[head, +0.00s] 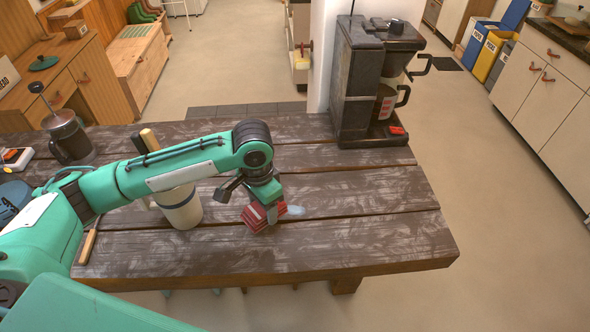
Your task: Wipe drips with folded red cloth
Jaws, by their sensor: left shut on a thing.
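A folded red cloth (252,219) with pale stripes is held between the fingers of my left gripper (268,208), low over the middle of the dark wooden table (340,235). The gripper is shut on the cloth and points down. The cloth seems to touch the tabletop. A pale bluish wet patch (312,212) lies on the boards just right of the cloth; part of it may be hidden behind the gripper. My right gripper is not in view.
A black coffee machine (359,85) with a mug stands at the table's back right. A white container (181,208) stands behind my left forearm. A French press (70,140) stands at the back left. The table's right part is clear up to its edge.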

